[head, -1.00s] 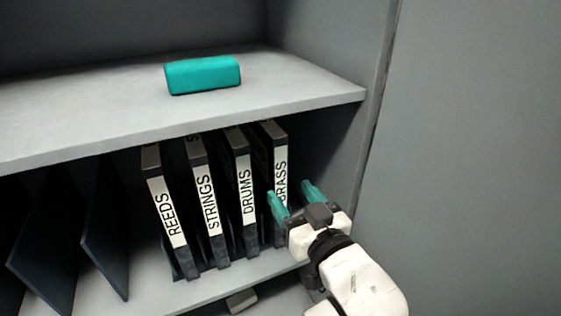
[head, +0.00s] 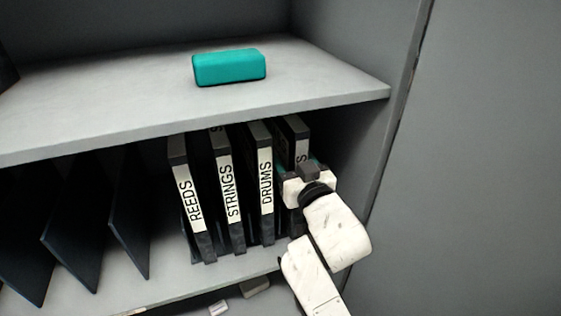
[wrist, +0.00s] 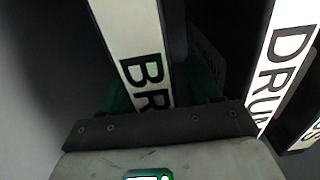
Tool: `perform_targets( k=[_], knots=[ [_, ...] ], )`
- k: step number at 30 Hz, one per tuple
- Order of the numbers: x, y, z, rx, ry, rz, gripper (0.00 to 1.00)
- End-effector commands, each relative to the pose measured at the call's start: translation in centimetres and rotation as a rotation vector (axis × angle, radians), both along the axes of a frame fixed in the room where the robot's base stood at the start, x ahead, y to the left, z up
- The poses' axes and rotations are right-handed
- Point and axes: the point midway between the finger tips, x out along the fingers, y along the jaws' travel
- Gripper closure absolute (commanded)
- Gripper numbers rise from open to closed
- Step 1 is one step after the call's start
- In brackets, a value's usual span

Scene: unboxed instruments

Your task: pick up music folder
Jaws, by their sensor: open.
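Several dark music folders with white spine labels stand upright on the lower shelf: REEDS (head: 188,200), STRINGS (head: 229,190), DRUMS (head: 264,185) and, at the right end, BRASS (head: 298,135). My gripper (head: 303,165) is in front of the BRASS folder and hides most of its label. In the wrist view, the BRASS spine (wrist: 137,50) runs down between my two teal fingers (wrist: 160,90), one on each side. The jaws are open around it. The DRUMS folder (wrist: 283,60) stands to the right in that view. The fingertips are partly hidden in shadow.
A teal block (head: 230,68) lies on the upper shelf (head: 330,85) above the folders. Dark dividers (head: 75,235) stand to the left on the lower shelf. The cabinet's right wall (head: 362,140) is close to my gripper. Small pale objects (head: 254,287) lie below the shelf.

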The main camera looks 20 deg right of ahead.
Motion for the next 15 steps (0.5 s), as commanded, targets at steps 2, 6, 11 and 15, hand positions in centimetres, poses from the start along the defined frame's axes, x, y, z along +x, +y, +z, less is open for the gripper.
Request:
perform_targets(
  k=[2, 6, 11, 15],
  knots=[
    [-0.02, 0.01, -0.02, 0.000, 0.000, 0.000, 0.38],
    [-0.04, 0.00, -0.02, 0.000, 0.000, 0.000, 0.50],
    [-0.04, 0.01, -0.02, 0.000, 0.000, 0.000, 0.65],
    [-0.05, 0.01, -0.02, 0.000, 0.000, 0.000, 0.79]
  ],
)
